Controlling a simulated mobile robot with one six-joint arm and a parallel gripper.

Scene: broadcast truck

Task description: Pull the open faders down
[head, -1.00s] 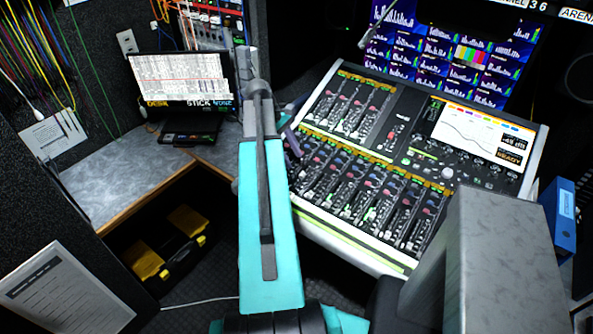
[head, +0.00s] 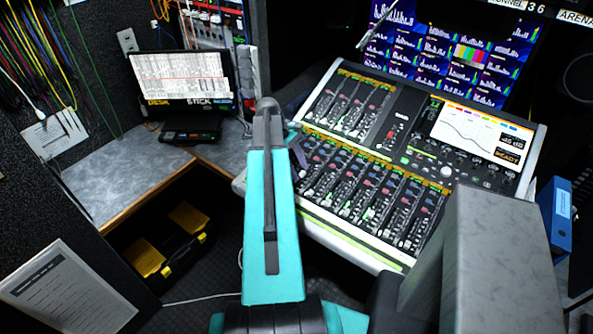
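The mixing console (head: 415,152) stands tilted at the right of the head view. A lower bank of faders (head: 365,195) runs along its front, and a shorter upper bank (head: 350,108) sits behind it at the left. The fader caps are too small to tell which are up or down. My teal arm reaches from the bottom centre toward the console's left edge. My gripper is not clearly visible; a small dark purplish part at the arm's far end, beside the console's left side, may belong to it.
A laptop (head: 182,80) stands on the grey desk (head: 120,185) at the left. A black and yellow toolbox (head: 172,240) is on the floor below. A screen wall (head: 450,50) rises behind the console, and a blue binder (head: 556,215) stands at the right.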

